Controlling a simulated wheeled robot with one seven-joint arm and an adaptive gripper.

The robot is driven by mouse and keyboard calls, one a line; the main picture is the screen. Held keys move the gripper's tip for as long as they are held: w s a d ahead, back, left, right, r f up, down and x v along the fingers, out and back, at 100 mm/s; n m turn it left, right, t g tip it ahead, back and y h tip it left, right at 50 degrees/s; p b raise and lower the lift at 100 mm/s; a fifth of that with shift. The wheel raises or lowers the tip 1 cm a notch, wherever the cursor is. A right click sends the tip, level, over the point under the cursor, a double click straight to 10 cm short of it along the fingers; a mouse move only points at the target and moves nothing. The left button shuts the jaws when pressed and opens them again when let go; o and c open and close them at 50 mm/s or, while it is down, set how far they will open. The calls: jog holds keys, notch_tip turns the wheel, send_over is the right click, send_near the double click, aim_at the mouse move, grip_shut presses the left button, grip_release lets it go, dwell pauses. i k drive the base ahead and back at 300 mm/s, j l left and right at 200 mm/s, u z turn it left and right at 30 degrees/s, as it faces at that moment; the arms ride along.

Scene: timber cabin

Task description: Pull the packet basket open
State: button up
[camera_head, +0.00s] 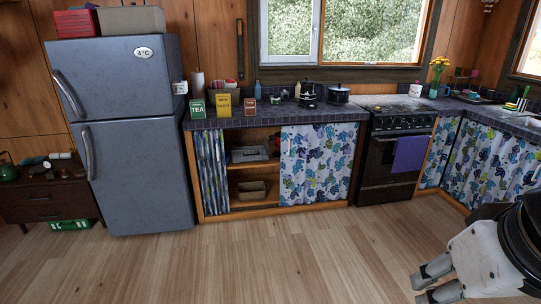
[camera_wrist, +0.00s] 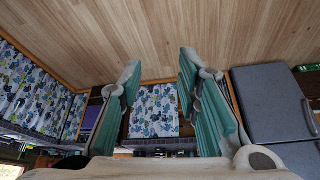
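Two containers stand in the open part of the low cabinet in the head view. A grey bin (camera_head: 250,154) sits on the upper shelf, and a tan basket (camera_head: 252,190) sits on the lower level. I cannot tell from the picture which one is the packet basket, or what they hold. My gripper (camera_head: 432,287) is at the lower right of the head view, over the floor and well apart from the cabinet. In the wrist view its fingers (camera_wrist: 158,68) are spread wide with nothing between them.
Leaf-patterned curtains (camera_head: 315,163) cover the cabinet's right part, and a bunched curtain (camera_head: 210,172) hangs at its left edge. A grey fridge (camera_head: 137,170) stands left and a stove (camera_head: 392,160) right. The wooden floor (camera_head: 270,260) before the cabinet is clear.

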aim_at(247, 153)
jog(key=i+j+z, duration=0.1)
jog(key=i+j, duration=1.3)
jog(key=i, duration=0.25)
jog(key=i+j, duration=1.5)
jog(key=i+l+z, duration=0.05)
jog(key=i, duration=0.05)
